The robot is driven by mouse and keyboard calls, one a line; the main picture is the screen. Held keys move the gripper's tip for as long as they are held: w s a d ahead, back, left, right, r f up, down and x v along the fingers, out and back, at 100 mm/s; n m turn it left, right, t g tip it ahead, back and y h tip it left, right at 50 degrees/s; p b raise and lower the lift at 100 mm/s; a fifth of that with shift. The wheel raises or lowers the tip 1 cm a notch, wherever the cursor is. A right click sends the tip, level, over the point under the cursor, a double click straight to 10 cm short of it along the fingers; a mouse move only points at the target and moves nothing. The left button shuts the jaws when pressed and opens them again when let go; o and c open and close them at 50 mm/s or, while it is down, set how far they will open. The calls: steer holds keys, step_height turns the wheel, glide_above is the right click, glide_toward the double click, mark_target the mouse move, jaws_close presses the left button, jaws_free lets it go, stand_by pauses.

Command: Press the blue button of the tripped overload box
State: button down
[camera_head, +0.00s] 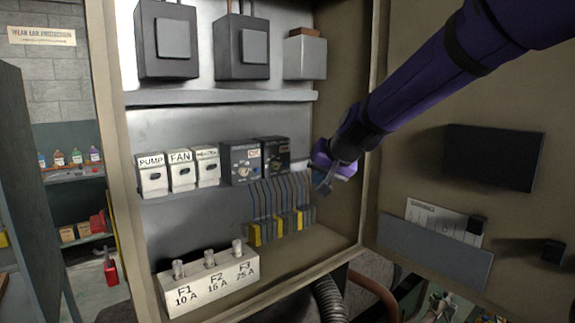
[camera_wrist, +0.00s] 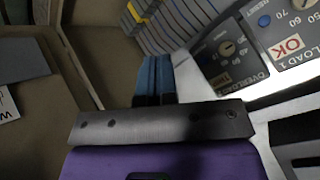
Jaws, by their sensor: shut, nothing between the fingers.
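Two overload boxes sit side by side on the cabinet's middle row. The left one, Overload 1 (camera_head: 241,162), has a dial and a red-lettered OK label; in the wrist view (camera_wrist: 288,38) its blue button (camera_wrist: 264,21) shows beside the dial. My gripper (camera_head: 322,188) is shut and empty, to the right of both boxes. Its fingertips (camera_wrist: 154,62) appear apart from them in the wrist view.
Terminal blocks (camera_head: 280,205) stand below the boxes, near my gripper. White Pump and Fan switches (camera_head: 180,170) are to the left, and a fuse block (camera_head: 210,282) is below. The cabinet's right side wall and open door (camera_head: 440,180) lie close to my arm.

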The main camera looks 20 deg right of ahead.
stand_by(0.3)
steer(key=w+a, duration=0.3)
steer(key=w, duration=0.5)
steer(key=shift+a, duration=0.2)
steer(key=shift+w, duration=0.15)
stand_by(2.0)
steer(key=shift+w+a, duration=0.15)
steer(key=shift+w, duration=0.15)
steer(key=shift+w+a, duration=0.15)
steer(key=shift+w, duration=0.15)
stand_by(0.6)
steer(key=shift+s, duration=0.15)
steer(key=shift+s+d, duration=0.3)
steer(key=shift+s, duration=0.25)
stand_by(0.3)
steer(key=shift+s+d, duration=0.3)
steer(key=shift+s, duration=0.5)
steer(key=shift+s+d, duration=0.35)
steer(key=shift+s, duration=0.4)
steer(key=shift+s+d, duration=0.3)
steer(key=shift+s, duration=0.5)
